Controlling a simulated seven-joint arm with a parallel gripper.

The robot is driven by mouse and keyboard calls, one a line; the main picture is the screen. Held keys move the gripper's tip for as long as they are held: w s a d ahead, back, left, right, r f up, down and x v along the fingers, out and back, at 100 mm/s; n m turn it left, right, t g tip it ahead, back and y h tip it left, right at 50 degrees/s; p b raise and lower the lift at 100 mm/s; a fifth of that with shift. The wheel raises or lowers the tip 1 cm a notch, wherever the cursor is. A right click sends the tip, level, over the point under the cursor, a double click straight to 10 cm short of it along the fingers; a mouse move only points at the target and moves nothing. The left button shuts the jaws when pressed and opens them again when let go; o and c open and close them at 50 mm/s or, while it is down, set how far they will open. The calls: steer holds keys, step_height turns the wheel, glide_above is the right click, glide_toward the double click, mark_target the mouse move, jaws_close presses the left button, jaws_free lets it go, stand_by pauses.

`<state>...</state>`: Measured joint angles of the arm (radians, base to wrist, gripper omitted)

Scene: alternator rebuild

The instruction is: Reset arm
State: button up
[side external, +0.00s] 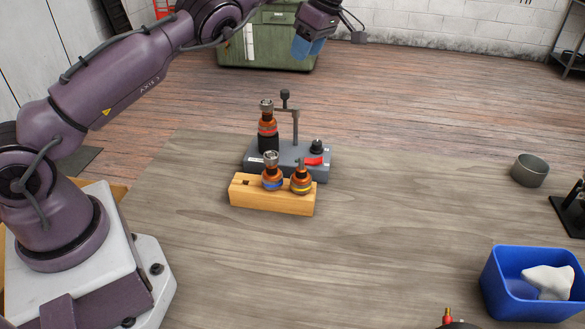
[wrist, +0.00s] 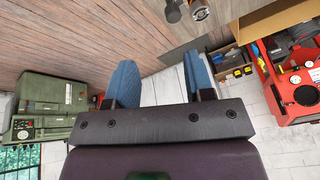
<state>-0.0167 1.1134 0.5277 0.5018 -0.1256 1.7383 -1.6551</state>
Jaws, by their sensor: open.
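My gripper (side external: 308,46) is raised high at the top of the side external view, behind and well above the table, pointing away from the work. Its blue fingers are apart in the wrist view (wrist: 161,82), with nothing held between them. A grey test stand (side external: 258,165) on the table bears one orange-and-black part (side external: 268,133) standing upright. A wooden block (side external: 262,198) in front of it holds two orange parts, one with a blue band (side external: 272,175) and one with a yellow band (side external: 301,181).
A blue bin (side external: 505,293) with a white cloth (side external: 549,281) sits at the front right. A grey cup (side external: 529,170) stands at the right. The middle of the table is clear. A green cabinet (wrist: 46,103) and a red machine (wrist: 291,80) show in the wrist view.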

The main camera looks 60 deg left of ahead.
steer(key=s+d+r+m+t+h, duration=0.1)
steer(key=s+d+r+m+t, duration=0.1)
steer(key=s+d+m, duration=0.2)
steer(key=s+d+r+m+t+h, duration=0.1)
steer(key=s+d+r+m+t, duration=0.2)
steer(key=s+m, duration=0.8)
steer(key=s+d+r+m+t+h, duration=0.1)
steer(key=s+d+r+m+t, duration=0.2)
steer(key=s, duration=1.5)
steer(key=shift+s+d+m, duration=0.3)
steer(key=shift+d+m, duration=1.3)
steer(key=shift+m, duration=0.6)
